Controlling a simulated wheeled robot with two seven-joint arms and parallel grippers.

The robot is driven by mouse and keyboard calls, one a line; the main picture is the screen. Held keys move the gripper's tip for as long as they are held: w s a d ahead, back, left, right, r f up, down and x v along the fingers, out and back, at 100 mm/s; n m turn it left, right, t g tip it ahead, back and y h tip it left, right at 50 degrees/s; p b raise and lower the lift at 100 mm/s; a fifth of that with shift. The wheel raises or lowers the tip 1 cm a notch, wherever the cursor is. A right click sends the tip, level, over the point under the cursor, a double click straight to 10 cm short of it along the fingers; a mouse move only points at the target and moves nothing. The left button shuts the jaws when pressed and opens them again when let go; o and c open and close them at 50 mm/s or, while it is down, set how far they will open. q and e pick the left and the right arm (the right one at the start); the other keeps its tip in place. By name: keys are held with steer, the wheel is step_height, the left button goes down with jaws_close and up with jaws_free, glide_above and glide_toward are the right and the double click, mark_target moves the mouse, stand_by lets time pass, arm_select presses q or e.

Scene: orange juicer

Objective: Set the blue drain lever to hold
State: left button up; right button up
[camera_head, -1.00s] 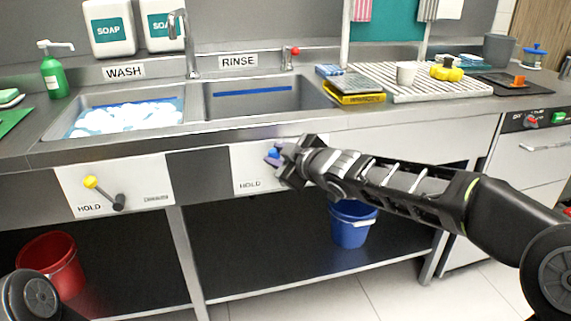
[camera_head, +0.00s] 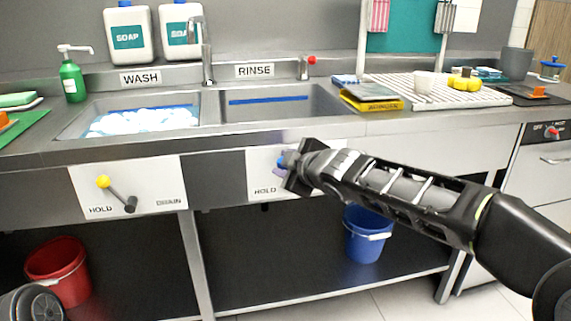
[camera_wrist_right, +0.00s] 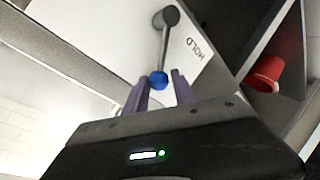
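The blue drain lever's knob (camera_head: 281,160) shows at the tip of my right gripper (camera_head: 287,166), on the white panel (camera_head: 258,168) under the rinse basin. My gripper hides most of this lever and panel in the head view. In the right wrist view, the lever's grey rod (camera_wrist_right: 164,45) runs from its pivot to the blue knob (camera_wrist_right: 158,80). The word HOLD (camera_wrist_right: 195,48) is beside the rod. The knob sits between the fingertips of my right gripper (camera_wrist_right: 158,88), which look apart and not clamped on it. My left gripper is not in view.
The wash side has a yellow-knobbed lever (camera_head: 116,192) with its knob toward HOLD. The wash basin (camera_head: 140,118) holds suds. A blue bucket (camera_head: 367,235) and a red bucket (camera_head: 57,270) stand below. The counter's front edge (camera_head: 225,140) lies above the panels.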

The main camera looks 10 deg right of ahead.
steer(key=o, duration=0.3)
steer(key=shift+o, duration=0.2)
steer(key=p+v, duration=0.4)
steer(key=v, duration=0.3)
steer(key=shift+s, duration=0.35)
steer(key=shift+r, duration=0.2)
